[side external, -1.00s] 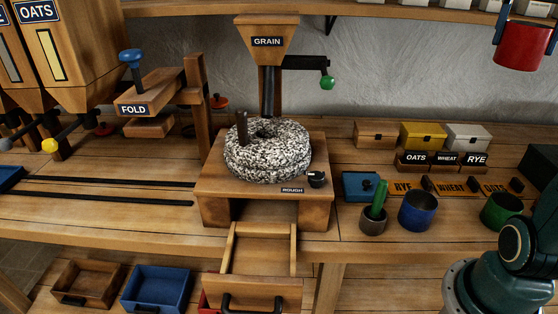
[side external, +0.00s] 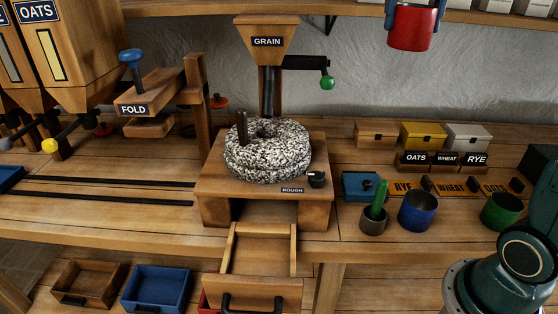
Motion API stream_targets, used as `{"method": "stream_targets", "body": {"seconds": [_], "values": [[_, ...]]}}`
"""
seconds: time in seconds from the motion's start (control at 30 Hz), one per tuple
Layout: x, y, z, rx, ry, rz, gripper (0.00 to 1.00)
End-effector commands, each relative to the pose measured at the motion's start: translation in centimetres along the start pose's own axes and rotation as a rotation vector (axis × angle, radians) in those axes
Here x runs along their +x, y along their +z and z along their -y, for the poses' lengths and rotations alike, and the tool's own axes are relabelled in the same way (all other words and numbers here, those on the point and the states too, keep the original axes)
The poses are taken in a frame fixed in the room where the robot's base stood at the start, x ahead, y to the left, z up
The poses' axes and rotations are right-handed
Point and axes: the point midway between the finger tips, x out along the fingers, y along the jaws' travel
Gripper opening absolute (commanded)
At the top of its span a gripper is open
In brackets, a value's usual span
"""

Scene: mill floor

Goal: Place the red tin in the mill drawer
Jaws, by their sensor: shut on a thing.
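The red tin (side external: 416,29) hangs in the air at the upper right, in front of the wall and upper shelf. My gripper (side external: 416,8) is shut on it, with dark blue fingers at its rim; the rest of the gripper is cut off by the top edge. The tin looks upright, and its inside is hidden. The mill drawer (side external: 262,290) is pulled out below the stone mill (side external: 268,150), at the lower middle. Its front has a black handle, and no tin shows in it. The tin is far above and to the right of the drawer.
A blue tin (side external: 417,211), a green tin (side external: 502,210) and a mortar with a green pestle (side external: 374,215) stand on the bench right of the mill. The grain hopper (side external: 266,40) and its green-knobbed crank (side external: 326,80) rise above the stones. Lower trays (side external: 156,288) sit left of the drawer.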

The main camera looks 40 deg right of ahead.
Motion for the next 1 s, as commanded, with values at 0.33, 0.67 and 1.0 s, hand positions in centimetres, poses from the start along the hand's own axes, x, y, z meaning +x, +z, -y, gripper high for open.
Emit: {"method": "stream_targets", "body": {"seconds": [0.33, 0.67, 1.0], "values": [[0.1, 1.9, 8.8, -0.231, 0.0, 0.0, 0.45], [0.3, 5.8, 16.6, -0.445, 0.0, 0.0, 0.45], [0.7, 12.0, 23.8, -0.661, 0.0, 0.0, 0.45]]}}
